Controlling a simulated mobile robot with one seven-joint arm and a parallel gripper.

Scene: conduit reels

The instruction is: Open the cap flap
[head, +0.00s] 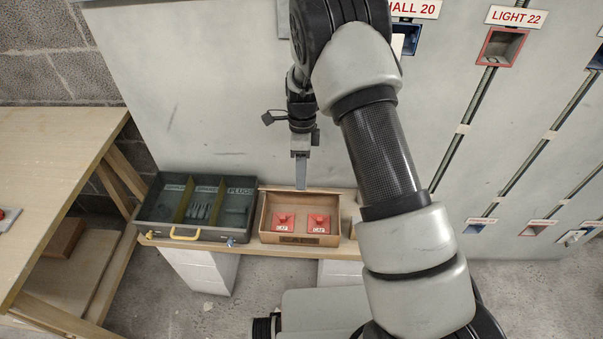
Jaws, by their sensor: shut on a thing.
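The wooden cap box (268,231) sits on the bench in the lower middle of the head view. Its top is open and two red cap pieces (283,221) with white CAP labels show inside. A brown panel, seemingly the cap flap (281,199), stands up along the box's back side. My gripper (301,186) points down behind the box, with its narrow tip at the upper edge of that panel. It is shut, seemingly on the flap's edge; the contact itself is too small to see clearly.
A dark green toolbox (190,236) with labelled compartments and a yellow handle stands open close to the cap box's left. The pale wall panel (215,100) rises behind, with labelled red and blue sockets at right. A wooden table (45,160) stands at far left.

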